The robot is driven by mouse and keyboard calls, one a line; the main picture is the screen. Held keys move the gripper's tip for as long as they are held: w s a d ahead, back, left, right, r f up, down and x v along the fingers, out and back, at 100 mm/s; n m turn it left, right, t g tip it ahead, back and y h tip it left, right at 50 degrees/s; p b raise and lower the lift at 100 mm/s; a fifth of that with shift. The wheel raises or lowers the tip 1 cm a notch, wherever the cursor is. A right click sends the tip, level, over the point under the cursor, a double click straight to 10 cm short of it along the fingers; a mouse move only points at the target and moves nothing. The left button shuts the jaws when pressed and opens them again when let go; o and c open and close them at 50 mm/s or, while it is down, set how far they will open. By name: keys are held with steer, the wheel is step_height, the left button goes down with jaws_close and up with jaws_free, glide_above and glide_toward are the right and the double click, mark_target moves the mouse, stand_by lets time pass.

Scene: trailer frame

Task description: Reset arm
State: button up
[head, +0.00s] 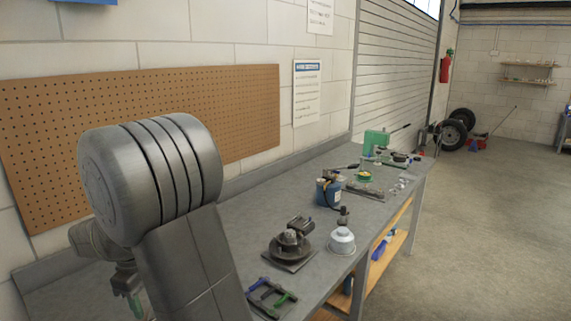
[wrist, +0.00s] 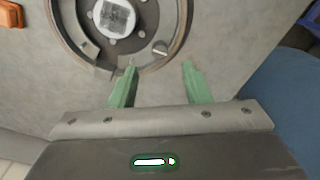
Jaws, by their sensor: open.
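My gripper (wrist: 158,82) shows in the wrist view with its two green fingers apart and nothing between them. Ahead of the fingertips is a round metal drum or hub part (wrist: 70,45) with a pale central cap, lying on the grey bench. I cannot tell whether the left finger touches its rim. In the head view my arm fills the left foreground, and part of the gripper shows low beside it, mostly hidden.
The grey workbench (head: 233,239) runs along the wall under a pegboard (head: 200,115). Open floor (head: 470,230) lies to the right.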

step_height(320, 180, down, 6)
steer(key=shift+r, duration=0.2)
steer(key=shift+f, duration=0.35)
steer(key=m, duration=0.4)
steer(key=shift+r+p, duration=0.1)
steer(key=shift+p, duration=0.2)
steer(key=m, duration=0.4)
steer(key=shift+m, duration=0.4)
steer(key=m+p, duration=0.1)
steer(key=m, duration=0.3)
steer(key=shift+m, duration=0.3)
steer(key=shift+d+m+p, duration=0.1)
steer(key=shift+m+p, duration=0.4)
steer(key=shift+m, duration=1.7)
